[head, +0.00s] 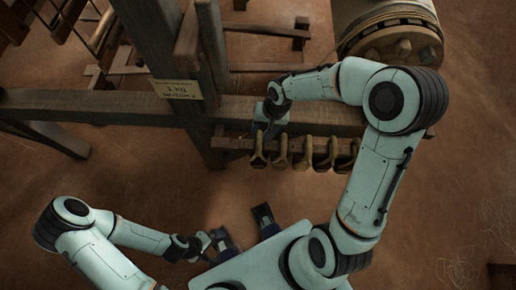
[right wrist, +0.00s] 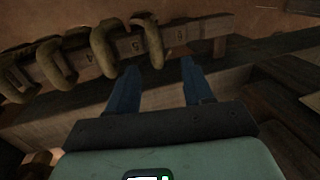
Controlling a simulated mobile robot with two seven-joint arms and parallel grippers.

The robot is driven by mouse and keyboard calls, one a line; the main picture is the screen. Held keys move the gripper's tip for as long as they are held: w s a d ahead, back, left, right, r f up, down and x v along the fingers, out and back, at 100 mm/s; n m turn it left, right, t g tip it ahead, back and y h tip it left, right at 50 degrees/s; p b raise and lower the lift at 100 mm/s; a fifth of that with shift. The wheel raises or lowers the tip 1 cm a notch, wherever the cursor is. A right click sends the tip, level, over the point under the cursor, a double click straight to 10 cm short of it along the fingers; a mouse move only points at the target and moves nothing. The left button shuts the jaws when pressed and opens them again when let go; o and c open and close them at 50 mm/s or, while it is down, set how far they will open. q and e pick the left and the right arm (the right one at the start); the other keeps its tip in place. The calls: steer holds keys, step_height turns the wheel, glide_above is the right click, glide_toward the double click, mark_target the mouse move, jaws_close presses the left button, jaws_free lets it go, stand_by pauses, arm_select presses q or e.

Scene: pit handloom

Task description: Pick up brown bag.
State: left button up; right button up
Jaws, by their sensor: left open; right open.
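I cannot make out a brown bag in either view. My right gripper (head: 263,130) is open and empty over the wooden beam, beside the end of the row of olive-brown hooked pieces. In the right wrist view its two blue fingers (right wrist: 159,68) are spread apart, and the end hooked piece (right wrist: 155,42) shows just beyond the gap between them. I cannot tell if they touch. My left gripper (head: 219,243) is open at the lower middle, low in the head view near my base, with no object visible in it.
Several hooked pieces (head: 281,152) hang along a numbered rail (right wrist: 86,70) on the loom's beam (head: 95,104). A labelled tag (head: 177,89) is on the upright post (head: 160,45). A large roller (head: 385,28) is at the top right. The brown floor (head: 120,180) at left is clear.

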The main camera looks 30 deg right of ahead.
mark_target(259, 138)
steer(key=shift+h, duration=0.3)
steer(key=f, duration=0.2)
steer(key=f+b, duration=0.1)
steer(key=f, duration=0.1)
steer(key=w+f, duration=0.1)
steer(key=f, duration=0.1)
steer(key=shift+w+a, duration=0.1)
steer(key=shift+a, duration=0.15)
steer(key=f, duration=0.3)
steer(key=f+b, duration=0.1)
steer(key=f, duration=0.1)
steer(key=shift+w+a+f, duration=0.1)
steer(key=shift+w+a, duration=0.05)
steer(key=shift+a, duration=0.1)
jaws_close()
steer(key=shift+w, duration=0.1)
stand_by(0.6)
